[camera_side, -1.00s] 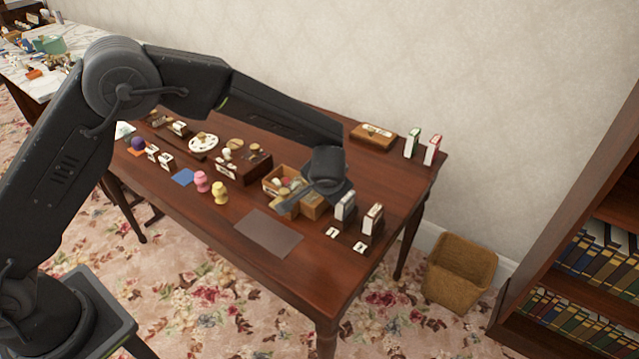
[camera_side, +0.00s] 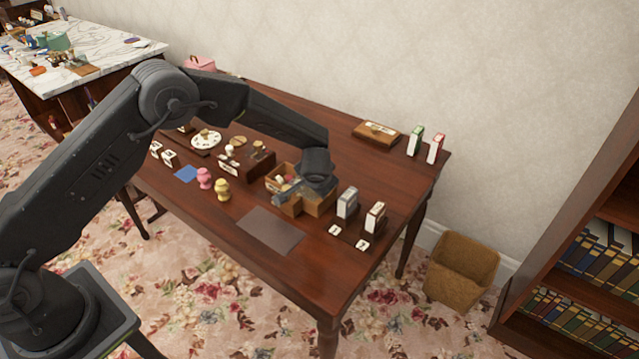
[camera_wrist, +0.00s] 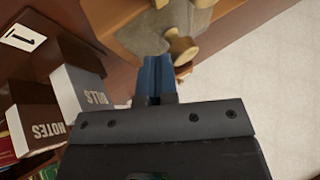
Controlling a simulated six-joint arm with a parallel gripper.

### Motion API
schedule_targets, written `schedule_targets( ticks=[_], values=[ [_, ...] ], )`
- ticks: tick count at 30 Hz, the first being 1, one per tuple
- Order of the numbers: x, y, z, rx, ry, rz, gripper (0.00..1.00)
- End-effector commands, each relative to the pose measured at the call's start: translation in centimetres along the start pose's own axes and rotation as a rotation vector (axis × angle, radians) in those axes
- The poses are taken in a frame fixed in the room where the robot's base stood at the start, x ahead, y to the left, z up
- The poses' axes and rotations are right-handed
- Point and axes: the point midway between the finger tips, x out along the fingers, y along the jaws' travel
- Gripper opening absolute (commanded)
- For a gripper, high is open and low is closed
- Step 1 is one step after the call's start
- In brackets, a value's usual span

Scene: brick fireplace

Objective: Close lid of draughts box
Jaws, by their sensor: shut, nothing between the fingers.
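An open light-wood box (camera_side: 318,208), probably the draughts box, stands right of the middle of the dark table, with round pieces (camera_side: 281,179) showing in its left part. My gripper (camera_side: 280,194) is low over the box in the side view and partly hides it. In the wrist view, my blue fingertips (camera_wrist: 157,66) are together, with nothing between them. They are beside a round wooden knob (camera_wrist: 181,45) on a pale wooden part (camera_wrist: 145,32), perhaps the lid. I cannot tell whether they touch it. The lid's hinge and exact angle are hidden.
Two upright small boxes (camera_side: 347,203) (camera_side: 375,216) stand close to the right of the wooden box. A flat brown mat (camera_side: 269,231) lies in front. A closed wooden box (camera_side: 376,133) lies at the back.

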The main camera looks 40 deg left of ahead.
Motion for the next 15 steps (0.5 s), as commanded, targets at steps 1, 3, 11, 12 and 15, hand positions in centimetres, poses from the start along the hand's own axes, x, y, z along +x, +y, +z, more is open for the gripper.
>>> schedule_targets(
  ticks=[1,3,11,12,15],
  values=[
    [0.0,0.0,0.0,0.000,0.000,0.000,0.00],
    [0.0,0.0,0.0,0.000,0.000,0.000,0.00],
    [1.1,-3.0,0.7,-0.004,-0.002,-0.003,0.00],
    [1.5,-3.8,1.0,-0.005,-0.002,-0.003,0.00],
    [2.2,-5.7,1.4,-0.003,-0.002,-0.003,0.00]
  ],
)
